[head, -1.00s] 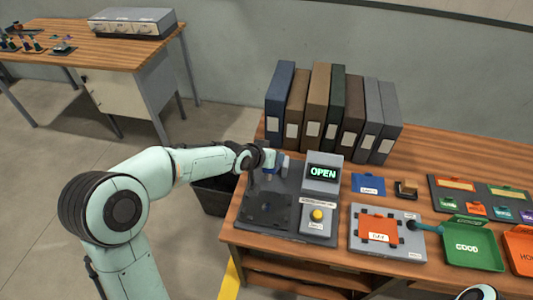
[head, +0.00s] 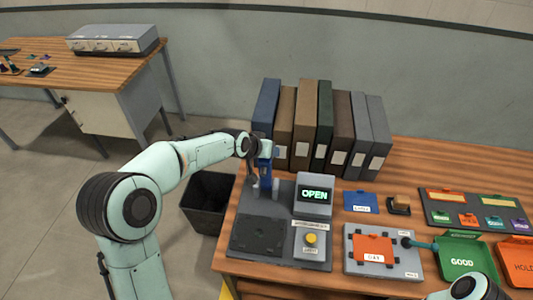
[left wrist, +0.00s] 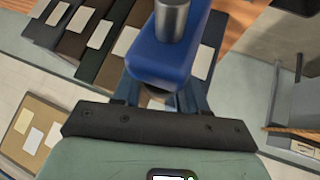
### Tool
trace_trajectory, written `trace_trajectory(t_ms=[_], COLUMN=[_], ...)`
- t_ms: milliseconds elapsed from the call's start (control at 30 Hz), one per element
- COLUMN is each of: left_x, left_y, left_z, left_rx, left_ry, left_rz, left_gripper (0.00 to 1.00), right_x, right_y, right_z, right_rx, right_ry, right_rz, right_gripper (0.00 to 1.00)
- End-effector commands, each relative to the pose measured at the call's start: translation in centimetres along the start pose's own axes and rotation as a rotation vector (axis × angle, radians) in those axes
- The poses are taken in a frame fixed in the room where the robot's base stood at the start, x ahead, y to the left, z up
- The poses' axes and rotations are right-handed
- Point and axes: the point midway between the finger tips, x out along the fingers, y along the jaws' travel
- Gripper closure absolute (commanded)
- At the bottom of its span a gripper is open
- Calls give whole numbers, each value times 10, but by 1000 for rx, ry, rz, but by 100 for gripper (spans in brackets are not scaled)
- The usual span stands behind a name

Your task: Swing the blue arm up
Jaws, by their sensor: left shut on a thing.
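The blue arm (head: 265,176) stands roughly upright at the back left of the grey machine (head: 250,203) on the wooden bench. My left gripper (head: 266,153) is at the upper part of the blue arm, shut on it. In the left wrist view the blue arm (left wrist: 172,60) fills the space ahead of the left gripper (left wrist: 155,100), with a metal cylinder on it. The fingers are partly hidden behind the blue part. The machine's display (head: 315,194) reads OPEN. My right gripper is out of view; only part of my right arm shows at bottom right.
Several binders (head: 323,125) stand close behind the machine. A yellow button (head: 311,239) sits at its front right. An orange plate (head: 375,248), a green tray (head: 465,262) and a blue card (head: 361,202) lie to the right. A dark bin (head: 207,205) stands on the floor at left.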

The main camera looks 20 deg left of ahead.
Motion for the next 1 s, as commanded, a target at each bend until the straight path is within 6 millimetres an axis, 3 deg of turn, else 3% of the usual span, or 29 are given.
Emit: trace_trajectory(t_ms=[533,567,600,1000], left_x=[5,5,5,-5], left_y=[-4,-4,-4,-2], left_z=[4,4,4,1], left_rx=[1,1,0,0], left_ry=[-12,-12,-12,-5], left_rz=[-5,-5,-5,-2], left_gripper=[100,49,38,38], right_x=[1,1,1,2], right_y=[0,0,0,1], right_z=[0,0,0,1], right_rx=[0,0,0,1], right_ry=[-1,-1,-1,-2], right_rz=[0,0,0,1], right_gripper=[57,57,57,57])
